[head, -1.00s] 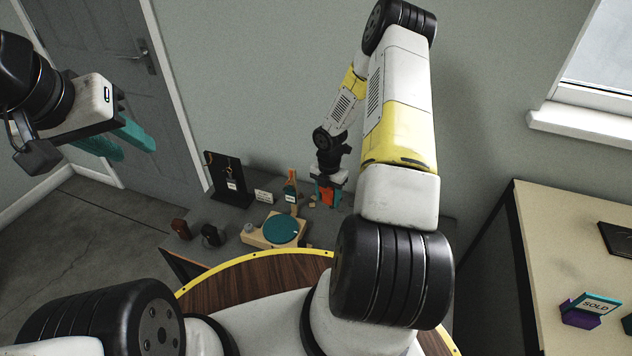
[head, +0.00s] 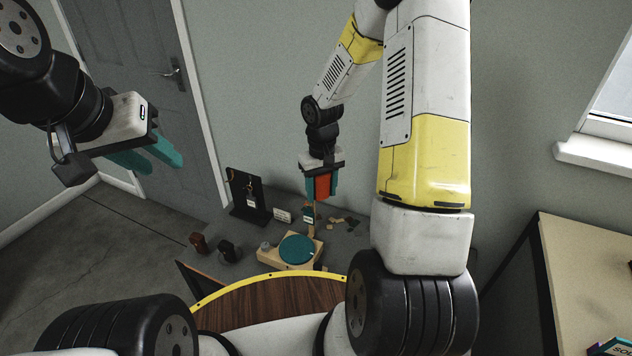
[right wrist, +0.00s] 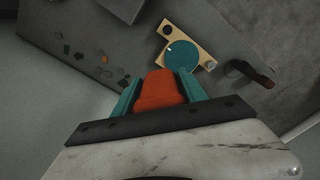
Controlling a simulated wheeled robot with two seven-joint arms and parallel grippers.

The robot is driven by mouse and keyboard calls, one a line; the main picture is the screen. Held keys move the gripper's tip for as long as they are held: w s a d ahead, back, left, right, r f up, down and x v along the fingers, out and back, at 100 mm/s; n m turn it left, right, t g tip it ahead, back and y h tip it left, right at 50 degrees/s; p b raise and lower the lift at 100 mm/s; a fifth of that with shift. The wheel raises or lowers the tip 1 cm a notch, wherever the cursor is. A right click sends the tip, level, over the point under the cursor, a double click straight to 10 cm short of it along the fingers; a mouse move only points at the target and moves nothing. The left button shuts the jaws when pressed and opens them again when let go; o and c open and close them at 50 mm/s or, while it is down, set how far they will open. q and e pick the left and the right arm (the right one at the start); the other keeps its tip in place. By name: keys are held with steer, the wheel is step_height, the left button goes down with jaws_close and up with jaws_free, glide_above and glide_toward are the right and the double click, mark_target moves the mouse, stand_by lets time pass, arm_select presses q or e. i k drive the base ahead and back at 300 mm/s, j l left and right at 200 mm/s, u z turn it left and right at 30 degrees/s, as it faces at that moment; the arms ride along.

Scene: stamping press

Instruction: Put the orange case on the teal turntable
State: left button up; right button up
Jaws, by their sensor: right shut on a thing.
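The orange case (head: 322,187) is held between the teal fingers of my right gripper (head: 321,190), raised above the dark table. It also shows in the right wrist view (right wrist: 160,91), where the right gripper (right wrist: 161,88) is shut on it. The teal turntable (head: 297,249) is a round disc on a pale wooden base, lower and a little left of the case in the head view. In the right wrist view the turntable (right wrist: 180,56) lies beyond the fingertips, uncovered. My left gripper (head: 148,160) is at the upper left, empty, with its two teal fingers apart.
On the dark table (head: 345,240) stand a black display board (head: 246,195), a small white sign (head: 282,215), a brown block (head: 198,243) and a black item (head: 228,250). Several small pieces (head: 343,222) lie behind the turntable. A beige table (head: 590,270) stands at the right.

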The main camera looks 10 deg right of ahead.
mark_target(298, 248)
steer(key=i+j+z, duration=0.1)
steer(key=j+z, duration=0.25)
steer(key=j, duration=0.35)
steer(key=j+z, duration=0.35)
steer(key=j, duration=0.35)
